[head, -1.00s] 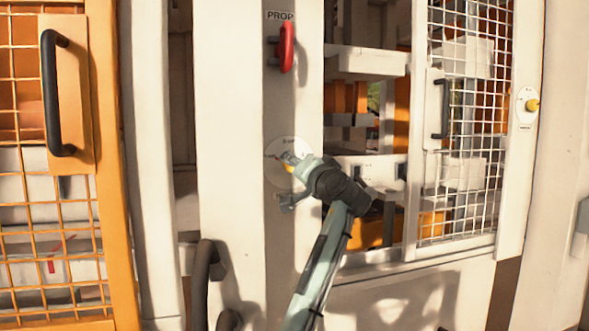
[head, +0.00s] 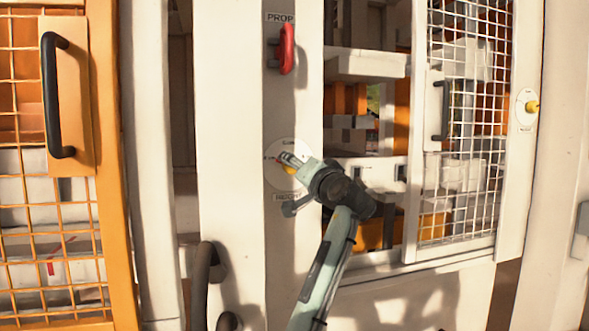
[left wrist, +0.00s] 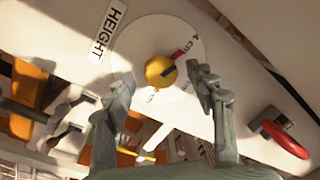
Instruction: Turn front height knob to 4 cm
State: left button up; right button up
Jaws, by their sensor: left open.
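The front height knob is yellow (left wrist: 160,71) on a white round dial (left wrist: 190,88) in the left wrist view. Its red and dark pointer is turned toward the "4 cm" mark. A "HEIGHT" label (left wrist: 106,34) sits beside the dial. In the head view the knob (head: 288,168) is partly hidden by my gripper, on the pale post below the red prop handle. My left gripper (left wrist: 163,87) is open, with one finger on each side of the knob and a visible gap to it. The left gripper also shows in the head view (head: 291,182). My right gripper is not in view.
The red prop handle (head: 287,48) is above the dial. A white mesh door (head: 465,130) is at right, with another yellow knob (head: 532,106) beside it. An orange mesh door (head: 70,200) is at left. A black handle (head: 202,285) stands low, left of my arm.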

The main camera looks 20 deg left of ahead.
pick_arm(q)
jog(key=v, duration=1.1)
jog(key=shift+w, duration=0.1)
jog(key=shift+f, duration=0.1)
